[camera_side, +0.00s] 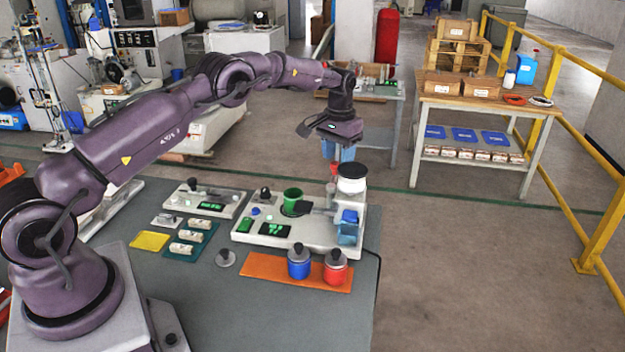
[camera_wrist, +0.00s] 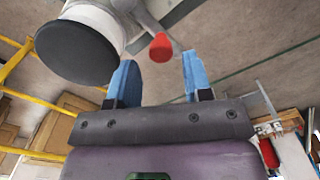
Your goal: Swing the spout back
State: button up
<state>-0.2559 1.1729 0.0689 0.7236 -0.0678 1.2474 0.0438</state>
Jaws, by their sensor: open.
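A pale grey bench machine (camera_side: 300,238) stands on the grey table. A white round container (camera_side: 351,185) with a dark band rises at its back right. A red knob (camera_side: 334,169) stands just left of the container; I take it to belong to the spout, whose outline is unclear. In the wrist view the red knob (camera_wrist: 161,47) shows at the end of a grey arm, beside a dark round face (camera_wrist: 78,52). My gripper (camera_side: 336,157) is open above the knob, blue fingers pointing down. In the wrist view the fingers (camera_wrist: 159,62) appear either side of the knob, apart from it.
A green cup (camera_side: 292,198) and a blue container (camera_side: 348,227) are on the machine. Blue (camera_side: 299,265) and red (camera_side: 335,270) lidded jars stand on an orange mat (camera_side: 262,268) in front. Several small pieces lie on a green mat (camera_side: 178,258) to the left.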

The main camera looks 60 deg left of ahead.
jog(key=shift+r, duration=2.45)
jog(key=shift+r, duration=0.35)
jog(key=s+d+r+t, duration=0.1)
jog(key=s+d+r, duration=0.25)
jog(key=r, duration=0.25)
jog(key=s+d+r+m+t, duration=0.1)
jog(key=s+d+r, duration=0.2)
jog(key=s+r, duration=0.25)
jog(key=s+d+r+t, duration=0.1)
jog(key=s+d+r, duration=0.2)
jog(key=r, duration=0.4)
jog(key=s+d+f+m+t, duration=0.1)
jog(key=s+d, duration=0.2)
jog(key=s, duration=0.9)
jog(key=s+d+f+m+t, duration=0.1)
jog(key=s+d+f, duration=0.1)
jog(key=s, duration=1)
jog(key=shift+d+t, duration=0.3)
jog(key=shift+d, duration=0.45)
